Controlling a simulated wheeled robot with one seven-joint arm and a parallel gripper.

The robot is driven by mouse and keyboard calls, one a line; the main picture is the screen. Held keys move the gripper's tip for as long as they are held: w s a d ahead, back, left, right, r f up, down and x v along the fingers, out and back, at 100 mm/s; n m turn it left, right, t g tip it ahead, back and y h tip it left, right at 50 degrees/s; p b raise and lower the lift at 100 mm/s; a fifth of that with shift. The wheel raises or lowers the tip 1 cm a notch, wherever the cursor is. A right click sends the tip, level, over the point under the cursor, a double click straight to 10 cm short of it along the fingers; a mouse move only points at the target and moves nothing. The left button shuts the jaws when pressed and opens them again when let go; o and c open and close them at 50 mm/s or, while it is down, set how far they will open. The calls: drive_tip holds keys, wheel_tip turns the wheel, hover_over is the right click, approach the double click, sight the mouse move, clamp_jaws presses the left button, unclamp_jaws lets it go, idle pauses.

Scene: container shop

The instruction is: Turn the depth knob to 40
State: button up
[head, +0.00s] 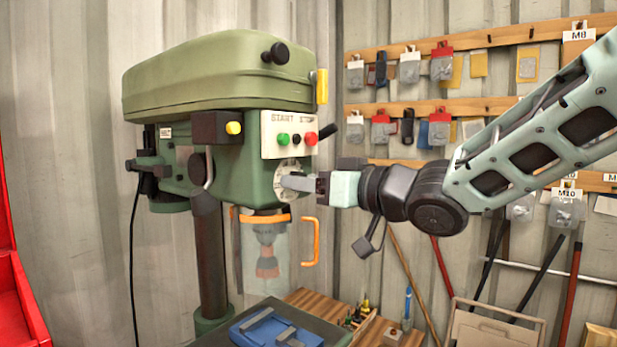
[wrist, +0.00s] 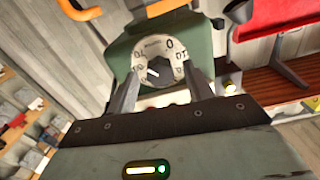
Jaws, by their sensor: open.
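The depth knob (wrist: 158,66) sits in the middle of a round white numbered dial (wrist: 150,47) on the green drill press head. A pale pointer mark shows on the knob, pointing to the lower left in the wrist view; I cannot tell which number it meets. In the head view the dial (head: 288,168) is below the START/STOP panel, partly hidden by my gripper (head: 287,182). In the wrist view my gripper (wrist: 162,72) is open, with one finger either side of the dial's lower part. I cannot tell whether the fingers touch the knob.
Green and red buttons (head: 283,139) are just above the dial. A clear chuck guard with an orange handle (head: 312,242) hangs below my gripper. A blue vise (head: 272,330) is on the table. Tool boards (head: 480,40) line the wall behind; a red cabinet (head: 15,290) stands left.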

drive_tip(key=c, duration=1)
drive_tip(key=shift+o, duration=0.2)
drive_tip(key=shift+f+b, duration=0.1)
drive_tip(key=shift+b, duration=0.25)
drive_tip(key=n+b, duration=1.7)
drive_tip(key=n, duration=0.6)
drive_tip(key=shift+a+n, duration=0.1)
drive_tip(key=shift+n, duration=0.3)
